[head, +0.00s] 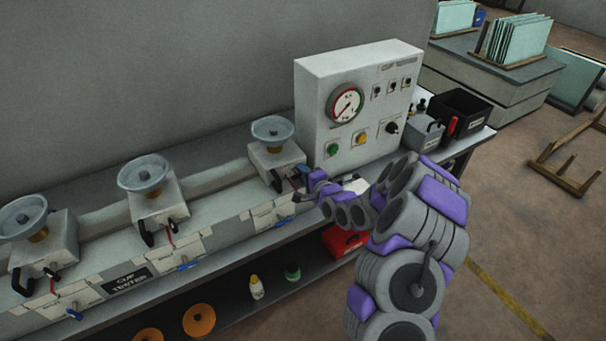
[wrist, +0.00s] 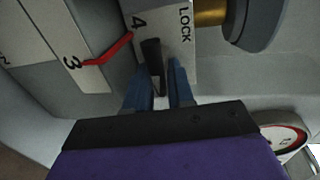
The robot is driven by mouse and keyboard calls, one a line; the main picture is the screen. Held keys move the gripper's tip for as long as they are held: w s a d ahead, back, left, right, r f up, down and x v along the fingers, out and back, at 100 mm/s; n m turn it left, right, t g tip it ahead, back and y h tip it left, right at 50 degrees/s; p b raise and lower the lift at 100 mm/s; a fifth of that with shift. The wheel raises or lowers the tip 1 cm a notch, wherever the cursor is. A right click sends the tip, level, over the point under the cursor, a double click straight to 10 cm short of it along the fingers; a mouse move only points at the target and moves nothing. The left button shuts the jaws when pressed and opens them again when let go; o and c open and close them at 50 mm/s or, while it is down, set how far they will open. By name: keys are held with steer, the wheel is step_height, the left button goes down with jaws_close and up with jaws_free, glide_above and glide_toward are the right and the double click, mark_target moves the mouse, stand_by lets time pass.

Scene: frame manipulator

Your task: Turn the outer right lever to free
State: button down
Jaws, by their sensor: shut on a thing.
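The right-hand station (head: 277,163) is a pale block with a grey cup on top, beside the control box. In the wrist view, its face (wrist: 183,25) carries the marks "4" and "LOCK". A black lever (wrist: 151,53) stands out from this face between the blue fingers of my gripper (wrist: 160,82). The fingers are shut on the lever near its end. In the head view, my gripper (head: 303,186) reaches the front right of this station, and the lever is mostly hidden there. A red pointer (wrist: 108,51) lies near the "3" mark.
Two similar stations, a middle one (head: 157,214) and a left one (head: 43,250), stand along the bench with their own levers. The control box (head: 355,105) with a gauge rises close behind my gripper. A red box (head: 343,240) and bottles are on the lower shelf.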

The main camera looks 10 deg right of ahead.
steer(key=shift+f, duration=0.25)
steer(key=c, duration=1.4)
jaws_free()
steer(key=shift+o, duration=1.3)
steer(key=shift+d, duration=0.15)
steer(key=shift+r, duration=0.15)
steer(key=p+v, duration=0.7)
steer(key=v, duration=1)
steer(key=shift+d, duration=0.2)
steer(key=shift+s+p, duration=0.1)
steer(key=shift+p, duration=0.25)
